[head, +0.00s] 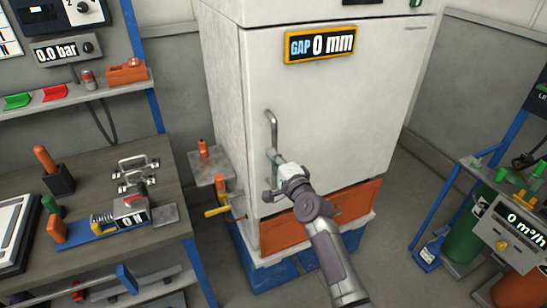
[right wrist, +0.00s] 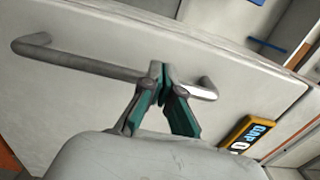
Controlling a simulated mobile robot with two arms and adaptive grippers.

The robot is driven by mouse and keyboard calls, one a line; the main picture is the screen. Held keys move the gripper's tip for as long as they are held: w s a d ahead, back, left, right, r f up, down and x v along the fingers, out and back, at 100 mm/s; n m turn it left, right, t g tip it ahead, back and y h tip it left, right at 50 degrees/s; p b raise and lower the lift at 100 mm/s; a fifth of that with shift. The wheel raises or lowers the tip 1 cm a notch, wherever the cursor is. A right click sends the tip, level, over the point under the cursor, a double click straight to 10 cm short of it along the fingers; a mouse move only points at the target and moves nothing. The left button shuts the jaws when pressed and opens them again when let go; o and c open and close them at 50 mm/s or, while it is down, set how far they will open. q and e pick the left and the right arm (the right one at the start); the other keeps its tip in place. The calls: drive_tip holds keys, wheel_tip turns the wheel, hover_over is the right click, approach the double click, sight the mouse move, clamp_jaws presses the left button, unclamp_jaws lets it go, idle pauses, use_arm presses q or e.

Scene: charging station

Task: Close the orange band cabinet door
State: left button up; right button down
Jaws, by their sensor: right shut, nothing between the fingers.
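The cabinet door (head: 350,105) is white, with an orange band (head: 285,232) below it. It sits flush with the cabinet body, and the display (head: 319,45) on it reads GAP 0 mm. A vertical grey bar handle (head: 270,122) is on the door's left side. My right gripper (head: 274,157) is at the handle's lower part. In the right wrist view, its green-padded fingers (right wrist: 163,82) are shut and empty against or just in front of the handle bar (right wrist: 85,64); contact is unclear. My forearm hides part of the band. My left gripper is not in view.
A workbench (head: 95,170) with a clamp fixture (head: 118,217) stands at the left. A small side shelf (head: 207,168) and yellow-handled valve (head: 216,211) sit beside the cabinet's left wall. Gas cylinders (head: 464,232) stand at the right, with open floor (head: 395,225) between.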

drive_tip(key=v, duration=1.2)
drive_tip(key=s+d+f+n+g+h+b, duration=0.15)
drive_tip(key=s+f, duration=0.35)
drive_tip(key=f, duration=0.9)
drive_tip(key=s+d+f+n+g+h, duration=0.25)
drive_tip(key=s+f, duration=0.25)
drive_tip(key=f, duration=0.8)
drive_tip(key=s+d+f+n+g+h+b, duration=0.1)
drive_tip(key=s+d+f+n+g, duration=0.2)
drive_tip(key=f, duration=1.1)
drive_tip(key=s+d+f+n+g+h, duration=0.1)
drive_tip(key=s+d+f+n+g, duration=0.1)
drive_tip(key=s+d+f, duration=0.2)
drive_tip(key=s+d+f+n+g+h+b, duration=0.1)
drive_tip(key=s+d+f+n+g, duration=0.2)
drive_tip(key=s+f, duration=0.7)
drive_tip(key=s+d+f+n+g+h+b, duration=0.1)
drive_tip(key=s+d+f+n+g, duration=0.2)
drive_tip(key=s, duration=2.1)
wheel_tip(320, 180, down, 5)
drive_tip(key=d, duration=0.2)
drive_tip(key=shift+s+d, duration=0.25)
